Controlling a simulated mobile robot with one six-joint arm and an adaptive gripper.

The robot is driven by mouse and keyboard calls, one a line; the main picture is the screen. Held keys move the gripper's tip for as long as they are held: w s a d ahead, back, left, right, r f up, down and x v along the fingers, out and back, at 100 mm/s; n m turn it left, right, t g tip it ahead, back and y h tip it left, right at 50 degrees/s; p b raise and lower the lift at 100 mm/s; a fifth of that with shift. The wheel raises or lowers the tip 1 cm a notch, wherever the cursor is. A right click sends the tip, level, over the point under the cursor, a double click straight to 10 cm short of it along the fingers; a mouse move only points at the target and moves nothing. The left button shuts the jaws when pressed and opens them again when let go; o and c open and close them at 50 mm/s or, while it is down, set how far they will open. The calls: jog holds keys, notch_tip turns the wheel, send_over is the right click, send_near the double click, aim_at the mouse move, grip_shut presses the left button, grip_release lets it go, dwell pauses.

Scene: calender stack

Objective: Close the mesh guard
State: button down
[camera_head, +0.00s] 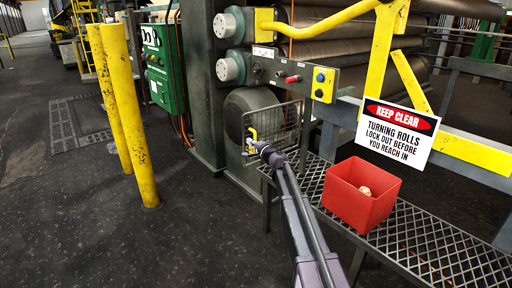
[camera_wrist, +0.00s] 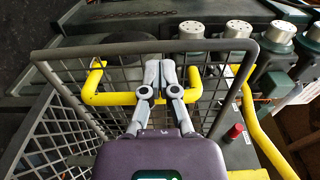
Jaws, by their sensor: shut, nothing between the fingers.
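The mesh guard (camera_head: 285,121) is a grey wire panel in front of the machine's dark round roll end. It stands upright; I cannot tell how far it is from its frame. In the wrist view its thick grey frame (camera_wrist: 110,48) spans most of the picture. Its yellow handle (camera_head: 252,134) is a bent bar, also in the wrist view (camera_wrist: 108,98). My gripper (camera_head: 259,147) is at the handle's lower end in the head view. In the wrist view my gripper (camera_wrist: 160,72) has its fingers together, empty, overlapping the handle's middle. Whether they touch it is unclear.
A grated bench (camera_head: 440,240) stands at right, with a red bin (camera_head: 362,193) holding a small pale object. A warning sign (camera_head: 396,132) hangs above it. A control panel (camera_head: 323,84) sits above the guard. Two yellow posts (camera_head: 128,120) stand left; floor between is clear.

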jog(key=shift+x, duration=1.1)
jog(key=shift+w, duration=0.15)
